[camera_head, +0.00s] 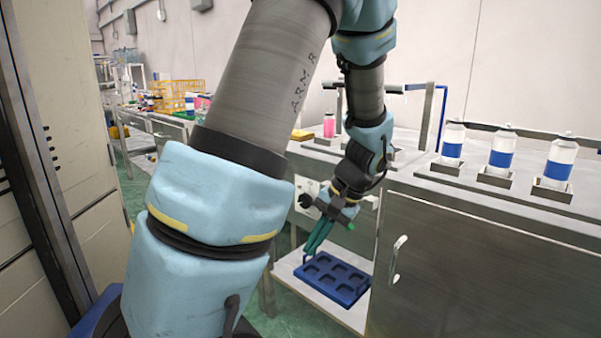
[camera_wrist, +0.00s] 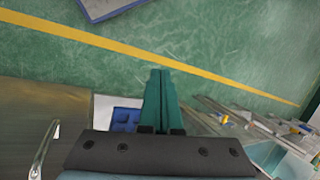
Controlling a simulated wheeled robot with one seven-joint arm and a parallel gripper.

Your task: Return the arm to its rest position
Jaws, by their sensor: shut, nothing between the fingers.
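My gripper (camera_head: 318,234) hangs at the end of my arm in the head view, pointing down and to the left. Its green fingers are shut together with nothing between them. It is in front of the metal cabinet, above and beside a blue tray with dark square pockets (camera_head: 350,294). In the wrist view my gripper (camera_wrist: 160,72) shows its fingers closed side by side over the green floor. A small part of the blue tray shows left of the fingers (camera_wrist: 124,116). My arm hides much of the middle of the head view.
A pink bottle (camera_head: 329,126) stands farther back. Yellow racks (camera_head: 178,93) sit on a bench at the back left. A tall grey cabinet (camera_head: 45,150) is at the left. Green floor lies between.

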